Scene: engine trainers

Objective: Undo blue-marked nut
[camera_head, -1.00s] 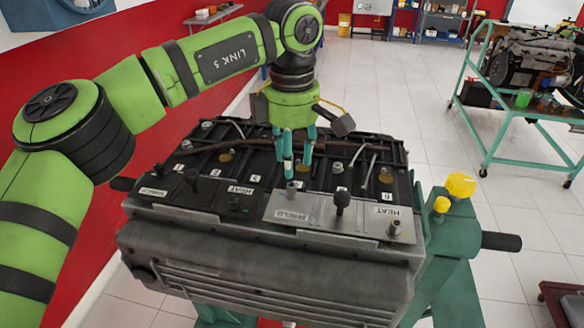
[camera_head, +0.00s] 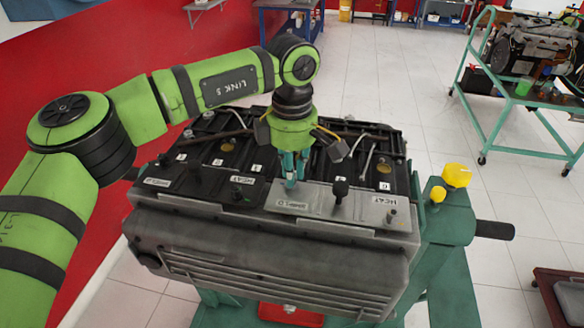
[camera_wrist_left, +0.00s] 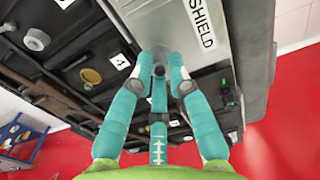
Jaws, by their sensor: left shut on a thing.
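My left gripper (camera_head: 290,183) points down at the near edge of the silver SHIELD plate (camera_head: 318,203) on the engine (camera_head: 265,262). In the left wrist view, its teal fingers (camera_wrist_left: 160,76) are closed around a small dark nut or stud end (camera_wrist_left: 158,70) at the plate's edge. The fingers hide most of this piece, and I cannot make out a blue mark on it. A dark fastener with green marks (camera_wrist_left: 225,84) sits to the right of the fingers in that view. My right gripper is not in view.
A black knob (camera_head: 340,190) stands up from the plate just right of the gripper. Other posts and a thin rod (camera_head: 369,158) rise from the engine top. Yellow knobs (camera_head: 456,176) are on the green stand at right. A green trolley (camera_head: 530,100) stands farther back.

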